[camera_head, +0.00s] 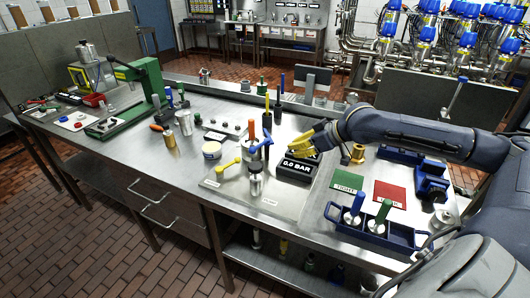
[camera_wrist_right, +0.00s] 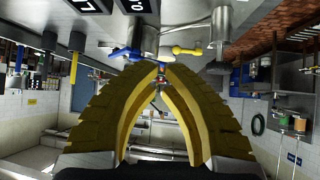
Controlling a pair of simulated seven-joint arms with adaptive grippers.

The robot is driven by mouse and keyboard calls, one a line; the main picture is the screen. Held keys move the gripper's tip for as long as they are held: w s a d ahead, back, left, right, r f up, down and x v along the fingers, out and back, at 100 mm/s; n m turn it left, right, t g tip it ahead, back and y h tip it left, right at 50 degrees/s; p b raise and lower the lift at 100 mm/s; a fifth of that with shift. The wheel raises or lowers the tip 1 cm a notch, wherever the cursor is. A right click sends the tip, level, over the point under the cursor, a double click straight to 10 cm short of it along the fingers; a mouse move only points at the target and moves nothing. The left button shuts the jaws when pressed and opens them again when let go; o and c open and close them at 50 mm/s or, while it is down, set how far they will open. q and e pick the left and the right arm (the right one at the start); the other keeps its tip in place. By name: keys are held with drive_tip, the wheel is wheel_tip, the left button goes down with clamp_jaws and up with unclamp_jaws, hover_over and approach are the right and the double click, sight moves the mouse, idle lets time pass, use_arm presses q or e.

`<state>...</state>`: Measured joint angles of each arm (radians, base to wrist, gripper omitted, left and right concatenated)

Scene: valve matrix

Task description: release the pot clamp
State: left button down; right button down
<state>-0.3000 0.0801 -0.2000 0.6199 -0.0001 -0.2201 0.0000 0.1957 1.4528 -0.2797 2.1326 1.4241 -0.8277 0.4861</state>
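A steel pot-like fitting (camera_head: 255,185) stands on a metal plate on the bench, with a blue lever (camera_head: 262,145) above it and a yellow lever (camera_head: 227,165) at its left. I cannot tell which part is the pot clamp. My right gripper (camera_head: 300,143) has yellow fingers and is right of the blue lever, above the black 0.0 BAR display (camera_head: 297,167). In the right wrist view the fingertips of my right gripper (camera_wrist_right: 162,66) come together with nothing clear between them. The blue lever (camera_wrist_right: 125,53) and yellow lever (camera_wrist_right: 187,50) show beyond the tips. My left gripper is out of view.
A blue tool rack (camera_head: 372,228) with handled tools stands at the front right, near green and red mats (camera_head: 391,193). A white tub (camera_head: 212,150) and an orange-handled tool (camera_head: 168,138) are left of the fitting. A green press (camera_head: 152,80) stands farther left.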

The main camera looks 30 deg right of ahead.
drive_tip(key=x, duration=1)
drive_tip(key=shift+s+a+f, duration=0.2)
drive_tip(key=shift+f, duration=0.15)
drive_tip(key=shift+w+a+r, duration=0.15)
drive_tip(key=shift+w+a, duration=0.05)
drive_tip(key=shift+w, duration=0.2)
drive_tip(key=shift+w+a+r, duration=0.15)
drive_tip(key=shift+w, duration=0.3)
drive_tip(key=shift+w+a+r, duration=0.15)
drive_tip(key=shift+w+a, duration=0.15)
drive_tip(key=shift+w, duration=0.5)
drive_tip(key=shift+w+a, duration=0.1)
drive_tip(key=shift+w+a, duration=0.75)
drive_tip(key=shift+a, duration=0.1)
